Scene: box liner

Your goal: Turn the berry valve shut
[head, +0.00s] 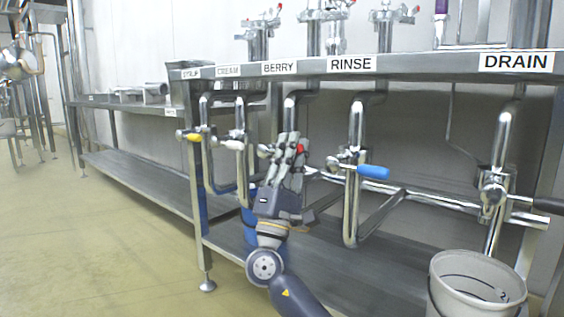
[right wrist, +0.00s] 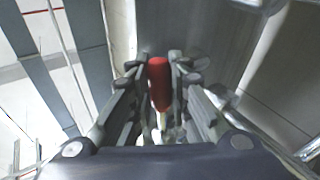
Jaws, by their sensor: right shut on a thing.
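The berry valve sits on the steel pipe (head: 291,108) below the BERRY label (head: 279,67). Its red handle (head: 299,149) shows only as a small red patch between my fingers in the head view. My right gripper (head: 294,145) reaches up to it from below and is shut on the handle. In the right wrist view the red handle (right wrist: 158,84) lies lengthwise between the two fingers of the right gripper (right wrist: 159,68). My fingers hide most of the valve body, so the handle's exact angle is hard to tell. My left gripper is not in view.
To the right are the RINSE valve's blue handle (head: 373,172) and the DRAIN valve's dark handle (head: 548,204). To the left are a white handle (head: 233,144) and a yellow handle (head: 192,137). A grey bucket (head: 477,281) stands at lower right. The floor at left is clear.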

